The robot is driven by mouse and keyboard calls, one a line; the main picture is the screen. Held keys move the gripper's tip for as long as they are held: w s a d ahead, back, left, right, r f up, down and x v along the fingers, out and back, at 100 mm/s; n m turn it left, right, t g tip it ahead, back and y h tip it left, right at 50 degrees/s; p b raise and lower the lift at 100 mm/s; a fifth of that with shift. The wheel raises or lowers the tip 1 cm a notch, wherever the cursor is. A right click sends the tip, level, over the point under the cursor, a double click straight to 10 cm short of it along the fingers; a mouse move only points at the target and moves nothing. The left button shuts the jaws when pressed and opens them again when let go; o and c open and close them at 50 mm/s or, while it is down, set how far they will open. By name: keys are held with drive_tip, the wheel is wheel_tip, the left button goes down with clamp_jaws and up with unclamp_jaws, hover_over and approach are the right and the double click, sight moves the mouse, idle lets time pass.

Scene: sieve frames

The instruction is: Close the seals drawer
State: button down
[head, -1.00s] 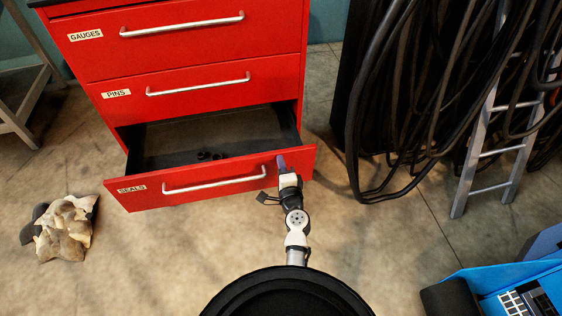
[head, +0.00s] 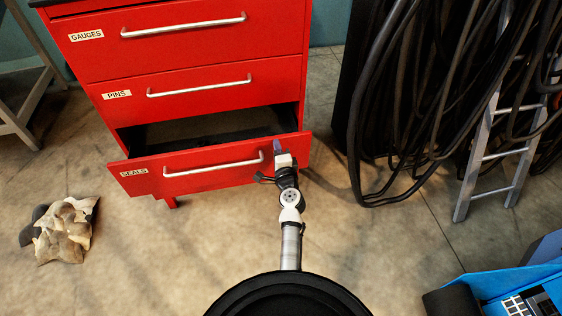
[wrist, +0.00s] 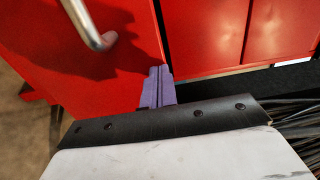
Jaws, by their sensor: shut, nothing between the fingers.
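The seals drawer (head: 215,174) is the lowest drawer of the red cabinet, labelled SEALS. In the head view it stands partly open, with its dark inside showing as a narrow band behind the front. My gripper (head: 278,147) is at the right end of the drawer front, right of its silver handle (head: 213,166). In the wrist view the purple fingers (wrist: 157,87) are together and empty, at the red front (wrist: 90,55); the handle end (wrist: 102,40) is up and left of them. Whether they touch the front is hard to tell.
The pins drawer (head: 190,88) and gauges drawer (head: 170,38) above are shut. Black hoses (head: 400,120) and a ladder (head: 490,150) stand at the right. A crumpled cloth (head: 65,230) lies on the floor at left. A blue box (head: 500,282) is at lower right.

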drive_tip(key=b+x, duration=0.6)
drive_tip(key=x, duration=1.1)
drive_tip(key=shift+r+b, duration=0.25)
drive_tip(key=shift+b, duration=0.05)
